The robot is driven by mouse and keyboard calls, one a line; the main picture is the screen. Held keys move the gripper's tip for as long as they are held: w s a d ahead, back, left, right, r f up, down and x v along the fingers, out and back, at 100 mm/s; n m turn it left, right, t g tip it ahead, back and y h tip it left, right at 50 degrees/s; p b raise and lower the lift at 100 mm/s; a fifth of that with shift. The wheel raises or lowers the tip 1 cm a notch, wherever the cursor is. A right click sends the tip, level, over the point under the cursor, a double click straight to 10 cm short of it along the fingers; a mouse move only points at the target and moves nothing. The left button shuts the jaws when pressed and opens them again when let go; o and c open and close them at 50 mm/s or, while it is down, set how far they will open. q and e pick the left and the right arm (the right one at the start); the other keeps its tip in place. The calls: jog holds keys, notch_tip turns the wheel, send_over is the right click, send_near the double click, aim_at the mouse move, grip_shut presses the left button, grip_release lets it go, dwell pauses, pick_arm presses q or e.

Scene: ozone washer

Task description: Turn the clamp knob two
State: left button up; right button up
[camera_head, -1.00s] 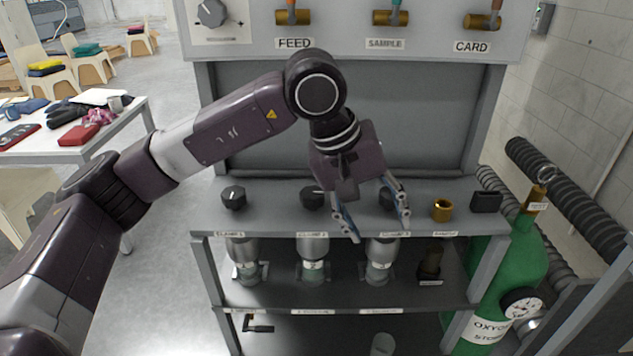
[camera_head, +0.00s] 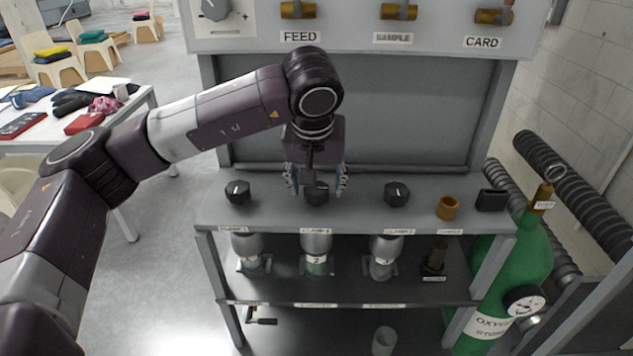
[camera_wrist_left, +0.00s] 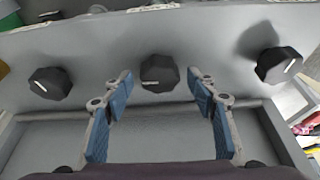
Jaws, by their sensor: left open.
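Three black clamp knobs stand in a row on the grey shelf top. The middle knob, clamp knob two (camera_head: 316,193), is between the fingers of my left gripper (camera_head: 316,180) in the head view. The left gripper is open, pointing down at the knob, with one finger to each side. In the left wrist view the middle knob (camera_wrist_left: 158,73) shows ahead, between and slightly beyond the blue fingertips (camera_wrist_left: 161,82), with gaps on both sides. Its white mark lies roughly across. The left knob (camera_head: 237,192) and the right knob (camera_head: 397,194) are clear of the gripper.
A brass fitting (camera_head: 447,208) and a black block (camera_head: 491,200) stand right of the knobs. Clamped vessels, one of them the middle vessel (camera_head: 316,252), sit on the shelf below. A green oxygen cylinder (camera_head: 520,260) stands at right. The back panel (camera_head: 410,115) rises behind.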

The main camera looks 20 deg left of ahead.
pick_arm(q)
jog(key=shift+c, duration=0.5)
jog(key=c, duration=1.1)
jog(key=shift+o, duration=0.2)
